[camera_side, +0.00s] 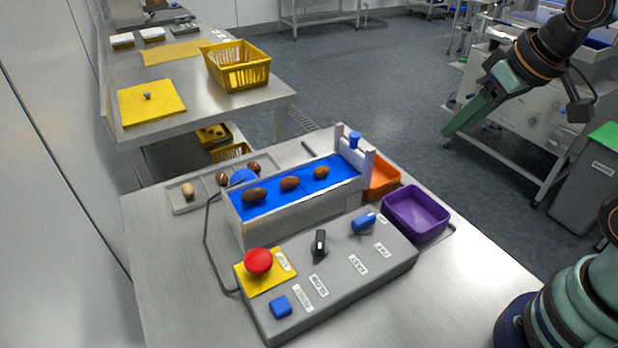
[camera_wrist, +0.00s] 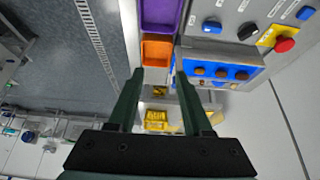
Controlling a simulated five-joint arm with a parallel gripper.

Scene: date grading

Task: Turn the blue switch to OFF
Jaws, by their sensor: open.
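The grey control box (camera_side: 345,285) sits at the front of the steel table. A blue rotary switch (camera_side: 364,222) is on its top at the right end, with small labels beside it too small to read surely. The switch also shows in the wrist view (camera_wrist: 212,25), at the upper right. A blue square button (camera_side: 281,307) is at the box's left end. My gripper (camera_side: 447,133) is in the air to the right of the table, well apart from the switch. In the wrist view its two green fingers (camera_wrist: 160,74) are apart with nothing held between them.
A black knob (camera_side: 320,242) and a red button (camera_side: 258,262) share the box. Behind it a blue conveyor belt (camera_side: 270,204) carries dates. An orange bin (camera_side: 381,183) and a purple bin (camera_side: 416,213) stand at the right. The air between my gripper and the table looks clear.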

